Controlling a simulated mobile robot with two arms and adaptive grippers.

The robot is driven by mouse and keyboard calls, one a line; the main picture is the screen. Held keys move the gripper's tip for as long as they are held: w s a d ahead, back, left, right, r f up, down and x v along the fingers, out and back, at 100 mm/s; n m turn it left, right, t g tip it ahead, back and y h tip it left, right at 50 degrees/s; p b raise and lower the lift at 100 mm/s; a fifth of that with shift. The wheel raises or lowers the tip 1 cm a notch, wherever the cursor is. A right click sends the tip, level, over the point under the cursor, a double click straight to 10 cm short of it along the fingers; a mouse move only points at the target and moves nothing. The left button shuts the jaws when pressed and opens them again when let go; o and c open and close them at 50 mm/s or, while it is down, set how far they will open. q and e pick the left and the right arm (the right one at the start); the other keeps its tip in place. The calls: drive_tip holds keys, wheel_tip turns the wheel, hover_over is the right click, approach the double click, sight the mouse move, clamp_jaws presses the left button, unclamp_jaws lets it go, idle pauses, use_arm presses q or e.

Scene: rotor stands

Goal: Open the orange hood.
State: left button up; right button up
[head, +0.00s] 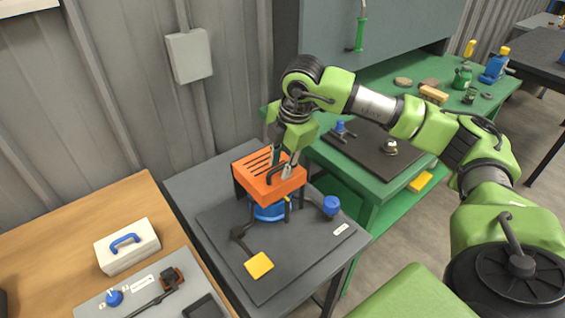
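The orange hood (257,181) has slots in its top and a black handle (272,174) at its front right. It sits level over a round blue part (268,212) on a dark board. My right gripper (283,168) reaches down from above with its fingertips at the handle. The fingers stand apart, one on each side of the handle as far as I can see; contact is too small to tell. My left gripper is not in view.
A blue knob (331,205) and a yellow pad (259,265) are on the same board (295,262). A white box (127,246) stands on the wooden table at left. The green bench (345,178) at right holds several parts.

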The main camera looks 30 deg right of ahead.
sight(276, 174)
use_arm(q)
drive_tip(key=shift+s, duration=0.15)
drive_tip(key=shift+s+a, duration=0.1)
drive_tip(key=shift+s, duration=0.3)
use_arm(e)
clamp_jaws()
drive_tip(key=shift+w+a+r+p, duration=0.1)
drive_tip(key=shift+w+r+p, duration=0.25)
drive_tip(key=shift+r, duration=0.3)
drive_tip(key=shift+w+r+p, duration=0.1)
drive_tip(key=shift+r+p, duration=0.35)
drive_tip(key=shift+r, duration=0.15)
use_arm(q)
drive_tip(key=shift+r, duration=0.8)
use_arm(e)
drive_tip(key=shift+w, duration=0.1)
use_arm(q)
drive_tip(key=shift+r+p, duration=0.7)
use_arm(e)
drive_tip(key=shift+w+r, duration=0.35)
drive_tip(key=shift+r, duration=0.25)
drive_tip(key=shift+w+r, duration=0.35)
drive_tip(key=shift+r, duration=0.2)
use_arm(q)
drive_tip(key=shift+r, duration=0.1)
use_arm(e)
drive_tip(key=shift+r, duration=0.1)
